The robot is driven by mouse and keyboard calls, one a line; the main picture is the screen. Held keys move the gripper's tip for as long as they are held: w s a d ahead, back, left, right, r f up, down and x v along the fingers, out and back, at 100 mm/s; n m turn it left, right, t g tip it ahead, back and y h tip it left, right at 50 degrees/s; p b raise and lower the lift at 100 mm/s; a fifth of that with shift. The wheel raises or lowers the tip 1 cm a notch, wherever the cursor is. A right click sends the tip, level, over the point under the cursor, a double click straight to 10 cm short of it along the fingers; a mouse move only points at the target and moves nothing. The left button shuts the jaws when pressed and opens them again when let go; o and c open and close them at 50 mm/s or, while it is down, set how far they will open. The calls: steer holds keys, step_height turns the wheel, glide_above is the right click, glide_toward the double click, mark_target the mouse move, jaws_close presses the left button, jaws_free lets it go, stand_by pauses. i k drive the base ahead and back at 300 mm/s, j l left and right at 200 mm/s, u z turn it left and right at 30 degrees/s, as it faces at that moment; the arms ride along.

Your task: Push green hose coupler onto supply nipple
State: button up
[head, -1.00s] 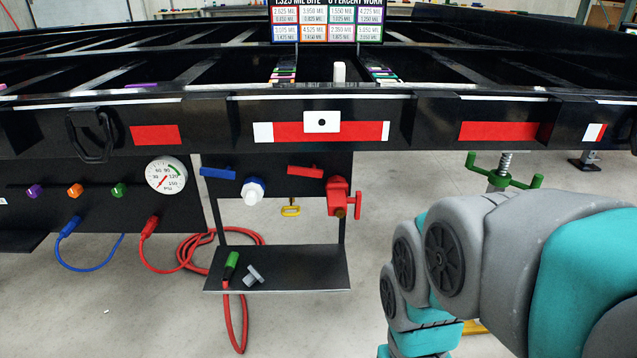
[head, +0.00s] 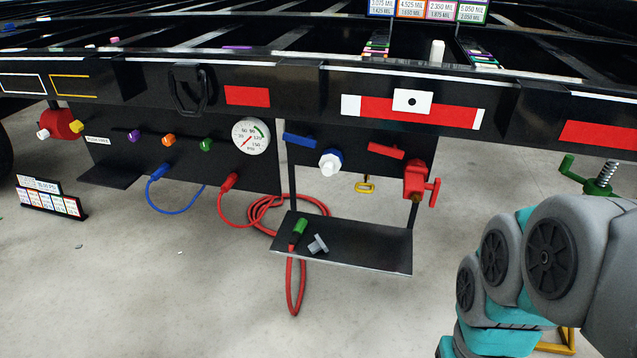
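The green hose coupler (head: 301,226) lies on a small black shelf (head: 370,250) below the trailer frame, on the end of a red hose (head: 292,280). A white nipple with a blue collar (head: 330,163) sticks out of the panel above the shelf, beside a blue lever (head: 300,140). I cannot tell whether this or another fitting is the supply nipple. The coupler is apart from it. Grey and teal links of my arm show at the lower right; my gripper is out of the picture.
A grey fitting (head: 318,244) lies on the shelf beside the coupler. A red valve (head: 417,182) stands right of the white nipple. A gauge (head: 251,136) and purple, orange and green (head: 206,145) fittings line the left panel. A small sign rack (head: 52,203) stands on the floor at left.

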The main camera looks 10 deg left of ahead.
mark_target(415, 197)
steer(key=i, duration=0.55)
steer(key=u, duration=1.55)
